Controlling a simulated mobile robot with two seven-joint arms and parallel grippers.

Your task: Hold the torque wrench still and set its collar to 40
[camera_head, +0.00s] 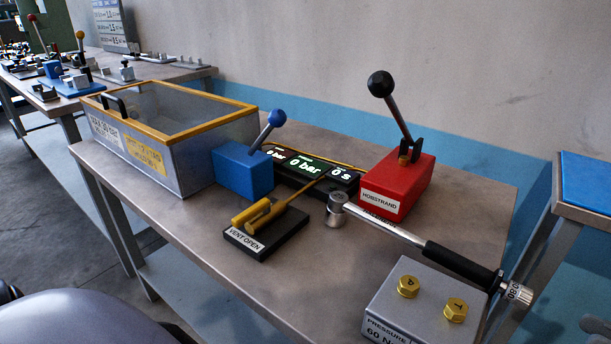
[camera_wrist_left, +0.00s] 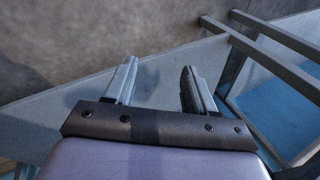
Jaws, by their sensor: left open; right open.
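The torque wrench (camera_head: 458,263) lies slanting in the head view. Its steel head (camera_head: 337,209) is on the bench and its black grip runs to the lower right, beside the grey pressure block. The silvery collar (camera_head: 517,293) is at the grip's end; it bears small figures, but I cannot read its setting surely. My left gripper (camera_wrist_left: 162,82) is open and empty in the left wrist view, away from the wrench. Only a small pale piece at the lower right edge of the head view appears to be my right gripper (camera_head: 597,328), apart from the collar.
The pressure block (camera_head: 395,292) with two brass caps stands by the grip. A red lever box (camera_head: 398,185), blue lever box (camera_head: 240,172), display (camera_head: 310,170), vent block (camera_head: 268,240) and clear-topped case (camera_head: 180,165) crowd the bench. Bare bench (camera_head: 300,285) shows at the front.

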